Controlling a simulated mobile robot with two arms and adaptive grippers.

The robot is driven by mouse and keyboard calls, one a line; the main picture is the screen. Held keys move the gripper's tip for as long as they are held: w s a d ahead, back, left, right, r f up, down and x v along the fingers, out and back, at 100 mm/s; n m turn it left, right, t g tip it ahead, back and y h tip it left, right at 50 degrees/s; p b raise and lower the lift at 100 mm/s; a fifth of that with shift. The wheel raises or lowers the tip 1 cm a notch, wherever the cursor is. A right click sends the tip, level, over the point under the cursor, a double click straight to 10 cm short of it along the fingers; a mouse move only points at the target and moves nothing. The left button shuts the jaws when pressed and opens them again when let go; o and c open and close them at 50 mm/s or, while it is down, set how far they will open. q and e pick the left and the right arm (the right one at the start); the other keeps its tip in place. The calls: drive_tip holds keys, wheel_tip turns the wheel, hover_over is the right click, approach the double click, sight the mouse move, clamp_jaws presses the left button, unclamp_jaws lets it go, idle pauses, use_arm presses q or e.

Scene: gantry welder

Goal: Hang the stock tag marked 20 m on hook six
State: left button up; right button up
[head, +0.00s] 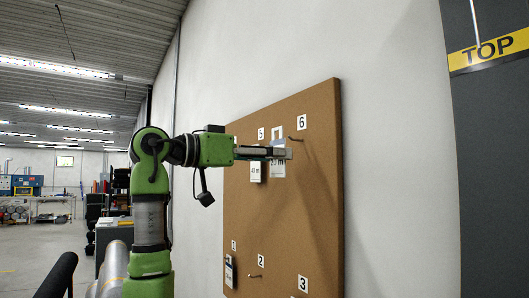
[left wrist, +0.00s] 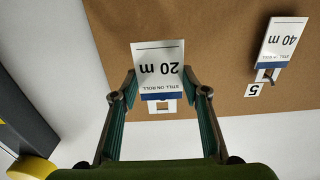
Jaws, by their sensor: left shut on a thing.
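My left gripper (head: 284,151) is shut on the stock tag marked 20 m (head: 278,172), in front of the brown board. In the left wrist view the tag (left wrist: 158,68) appears upside down between the fingertips (left wrist: 161,94), with its blue band and holed end toward me. In the head view hook six (head: 297,139) sticks out bare below label 6, just right of the tag's holed top. The tag looks apart from it. The left wrist view does not clearly show this hook. My right gripper is not in view.
The 40 m tag (head: 256,172) hangs by label 5, close left of the held tag; it also shows in the left wrist view (left wrist: 282,40). Another tag (head: 229,272) hangs at label 1. Hook two (head: 256,276) is bare. The brown board (head: 315,200) is on a white wall.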

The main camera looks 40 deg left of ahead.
use_arm(q)
drive_tip(key=shift+f+p+x, duration=0.2)
drive_tip(key=shift+p+x, duration=0.05)
drive_tip(key=shift+x, duration=0.6)
drive_tip(key=shift+f+p+x, duration=0.2)
drive_tip(key=shift+p+x, duration=0.05)
drive_tip(key=shift+x, duration=0.65)
drive_tip(key=shift+f+p+x, duration=0.2)
drive_tip(key=shift+p+x, duration=0.05)
drive_tip(key=shift+x, duration=0.6)
drive_tip(key=o, duration=1.3)
approach(302, 161)
drive_tip(key=v, duration=0.5)
drive_tip(key=shift+s, duration=0.25)
